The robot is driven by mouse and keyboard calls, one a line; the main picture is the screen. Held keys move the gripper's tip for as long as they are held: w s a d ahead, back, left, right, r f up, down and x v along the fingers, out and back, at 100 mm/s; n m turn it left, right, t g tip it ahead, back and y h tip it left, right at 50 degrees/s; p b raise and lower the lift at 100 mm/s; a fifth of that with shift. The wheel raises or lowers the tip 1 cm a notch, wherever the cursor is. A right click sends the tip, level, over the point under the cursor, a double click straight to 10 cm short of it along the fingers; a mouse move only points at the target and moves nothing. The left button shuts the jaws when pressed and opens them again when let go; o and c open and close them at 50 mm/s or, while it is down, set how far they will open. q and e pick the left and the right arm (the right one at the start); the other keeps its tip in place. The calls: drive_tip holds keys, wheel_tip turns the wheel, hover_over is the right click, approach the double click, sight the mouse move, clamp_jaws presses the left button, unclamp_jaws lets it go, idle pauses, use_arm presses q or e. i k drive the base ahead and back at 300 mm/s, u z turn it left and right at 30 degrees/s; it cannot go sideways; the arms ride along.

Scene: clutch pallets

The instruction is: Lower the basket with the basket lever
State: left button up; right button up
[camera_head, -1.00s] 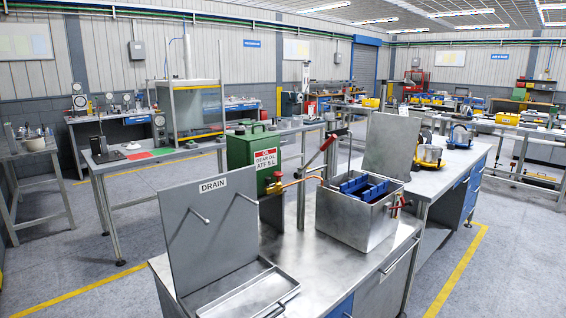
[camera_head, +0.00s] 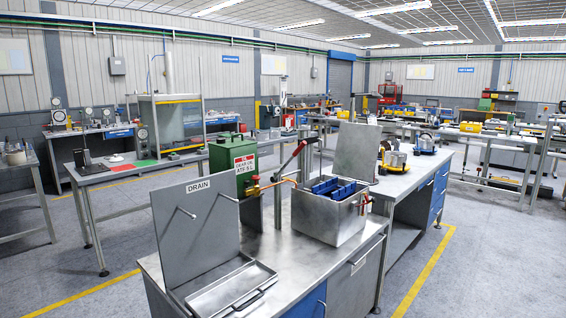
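A steel box (camera_head: 328,221) with its lid (camera_head: 357,151) standing open sits on the metal workbench (camera_head: 285,262). A blue basket (camera_head: 336,188) shows inside the box, near its top. A lever with a red handle (camera_head: 293,154) slants up at the box's back left side. A smaller red-handled part (camera_head: 365,204) sits on the box's right side; I cannot tell which of the two is the basket lever. Neither of my grippers is in view.
A grey DRAIN panel (camera_head: 193,235) and shallow tray (camera_head: 225,288) are at the bench's front left. A green oil can (camera_head: 232,162) stands behind, with a copper pipe running toward the box. Open floor (camera_head: 75,265) lies left of the bench.

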sight(274, 179)
drive_tip(key=u, duration=5.8)
drive_tip(key=k, duration=0.95)
drive_tip(key=z, duration=5.8)
